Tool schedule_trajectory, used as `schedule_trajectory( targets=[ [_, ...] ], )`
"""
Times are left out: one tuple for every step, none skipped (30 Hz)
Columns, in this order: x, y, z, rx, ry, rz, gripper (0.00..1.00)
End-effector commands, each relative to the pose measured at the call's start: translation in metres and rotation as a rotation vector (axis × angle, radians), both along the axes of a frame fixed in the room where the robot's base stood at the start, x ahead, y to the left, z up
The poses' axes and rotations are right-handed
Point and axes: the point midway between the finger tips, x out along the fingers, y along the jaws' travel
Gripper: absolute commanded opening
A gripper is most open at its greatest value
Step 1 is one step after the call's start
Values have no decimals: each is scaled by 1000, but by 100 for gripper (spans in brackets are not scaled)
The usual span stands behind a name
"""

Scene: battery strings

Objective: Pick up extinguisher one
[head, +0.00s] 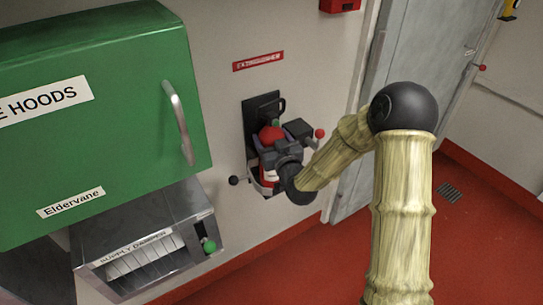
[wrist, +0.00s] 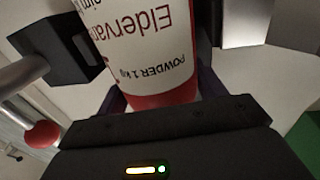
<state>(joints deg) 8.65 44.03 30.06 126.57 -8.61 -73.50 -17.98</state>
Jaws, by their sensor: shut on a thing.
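The extinguisher (head: 270,176) is red with a white label and sits upright at its black wall bracket (head: 264,107), under a red sign with white lettering. In the wrist view the extinguisher (wrist: 150,45) fills the upper middle, with "Eldervane" and "POWDER 1 kg" upside down on its label. My gripper (head: 276,158) is at the extinguisher and shut on its body; its dark fingers show on both sides in the wrist view (wrist: 158,95). My gripper and arm hide part of the extinguisher. I cannot tell whether it is clear of the bracket.
A green cabinet (head: 95,110) labelled for hoods, with a metal handle (head: 180,125), stands out at the left. Below it is a grey supply dispenser (head: 150,240) with a green knob (head: 209,246). A grey door (head: 425,60) is at the right. The red floor (head: 480,230) looks clear.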

Motion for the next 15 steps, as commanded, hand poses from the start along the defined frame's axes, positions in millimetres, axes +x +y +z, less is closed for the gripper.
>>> schedule_trajectory(
  targets=[
    [1, 0, 5, 0, -15, -1, 0],
    [1, 0, 5, 0, -15, -1, 0],
    [1, 0, 5, 0, -15, -1, 0],
    [1, 0, 5, 0, -15, -1, 0],
    [1, 1, 5, 1, -15, 0, 0],
    [1, 1, 5, 1, -15, 0, 0],
    [1, 1, 5, 0, -14, 0, 0],
    [1, 1, 6, 0, -14, 0, 0],
    [1, 1, 7, 0, -14, 1, 0],
    [1, 1, 8, 0, -14, 1, 0],
    [0, 0, 9, 0, -14, 1, 0],
    [0, 0, 11, 0, -14, 1, 0],
    [0, -1, 13, 0, -14, 1, 0],
    [-1, -1, 16, 0, -15, 1, 0],
    [-1, 0, 21, 0, -15, 2, 0]
  ],
)
